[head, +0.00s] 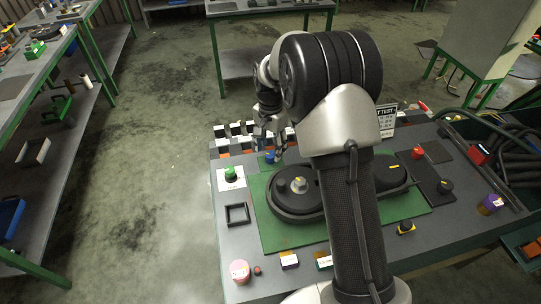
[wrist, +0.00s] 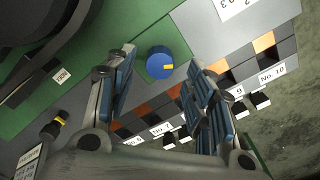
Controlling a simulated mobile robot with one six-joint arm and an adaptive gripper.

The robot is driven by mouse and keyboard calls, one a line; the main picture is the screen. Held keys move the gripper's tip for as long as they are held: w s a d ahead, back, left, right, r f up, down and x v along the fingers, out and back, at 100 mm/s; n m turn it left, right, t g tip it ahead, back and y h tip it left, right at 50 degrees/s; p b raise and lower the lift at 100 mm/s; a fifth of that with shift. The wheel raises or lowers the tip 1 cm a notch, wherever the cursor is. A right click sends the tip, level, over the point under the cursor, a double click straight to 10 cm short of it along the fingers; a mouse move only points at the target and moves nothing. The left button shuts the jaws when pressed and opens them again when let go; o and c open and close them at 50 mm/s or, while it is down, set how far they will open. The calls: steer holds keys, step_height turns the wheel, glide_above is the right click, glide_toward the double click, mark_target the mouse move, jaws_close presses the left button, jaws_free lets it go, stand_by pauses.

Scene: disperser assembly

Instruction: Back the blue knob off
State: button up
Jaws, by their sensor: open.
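The blue knob (wrist: 160,62) is round with a yellow mark near its edge. In the wrist view my gripper (wrist: 158,78) is open, with one finger on either side of the knob in the picture. Nothing is between the fingers' pads that I can see held. The exact height of the fingertips above the knob is hard to tell.
A black disperser body (head: 295,190) lies on the mat. A green knob on a white card (head: 230,176) stands to the left, above a black square frame (head: 237,214). Numbered bins (head: 235,130) line the back edge. A red knob (head: 417,153) is at the right.

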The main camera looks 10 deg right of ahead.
mark_target(270, 154)
steer(key=shift+f, duration=1.55)
steer(key=c, duration=1)
steer(key=shift+c, duration=0.2)
